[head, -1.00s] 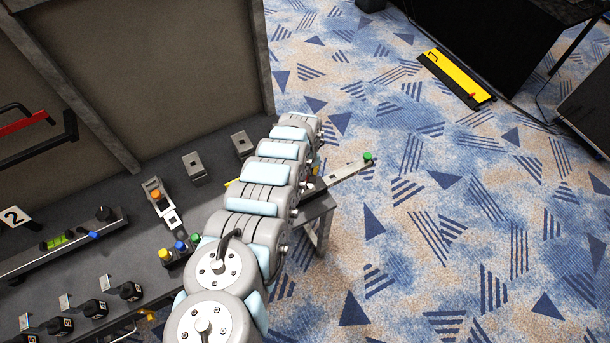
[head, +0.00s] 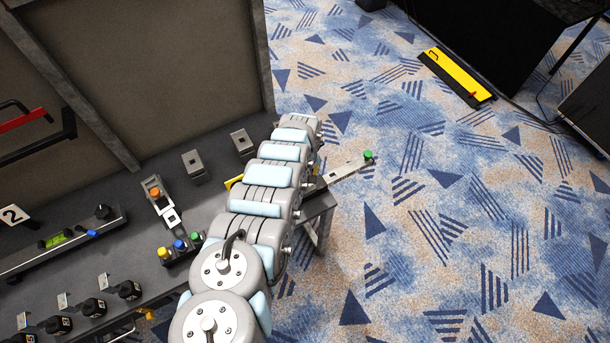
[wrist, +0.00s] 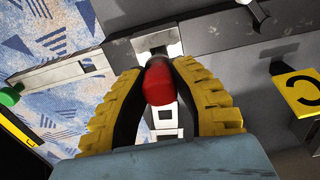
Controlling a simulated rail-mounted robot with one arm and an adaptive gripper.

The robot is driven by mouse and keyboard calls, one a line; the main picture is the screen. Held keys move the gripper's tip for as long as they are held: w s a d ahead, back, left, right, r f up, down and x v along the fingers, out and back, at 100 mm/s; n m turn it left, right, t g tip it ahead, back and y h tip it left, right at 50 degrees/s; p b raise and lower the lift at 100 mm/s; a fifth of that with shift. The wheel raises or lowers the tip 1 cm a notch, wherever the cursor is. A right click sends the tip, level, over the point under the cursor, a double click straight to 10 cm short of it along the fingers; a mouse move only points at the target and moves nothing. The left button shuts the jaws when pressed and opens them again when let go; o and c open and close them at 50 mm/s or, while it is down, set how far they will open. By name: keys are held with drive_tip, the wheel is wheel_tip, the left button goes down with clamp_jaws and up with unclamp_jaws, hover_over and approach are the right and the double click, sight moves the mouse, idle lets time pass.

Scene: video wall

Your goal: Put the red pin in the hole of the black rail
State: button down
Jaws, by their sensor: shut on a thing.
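The red pin (wrist: 158,82) shows in the wrist view between the yellow and black fingers of my gripper (wrist: 160,72), which is shut on it. Just beyond the pin is a dark bar with a bright metal plate (wrist: 152,42), in line with a pale slotted bar (wrist: 50,77). I cannot tell for sure which dark part is the black rail. Its hole is not clearly visible, and I cannot tell whether the pin's tip touches anything.
A green knob (head: 367,156) tops the end of the bar that juts past the bench (head: 110,220). A block with yellow, blue and green knobs (head: 180,246) and an orange-topped bracket (head: 155,193) stand left of my arm. Carpet lies open to the right.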

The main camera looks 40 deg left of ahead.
drive_tip(key=shift+f+b, duration=1.2)
drive_tip(key=shift+f, duration=0.55)
idle(0.4)
drive_tip(key=shift+c, duration=1.7)
unclamp_jaws()
drive_tip(key=shift+r+p, duration=3.6)
drive_tip(key=shift+p, duration=0.2)
drive_tip(key=shift+f, duration=0.1)
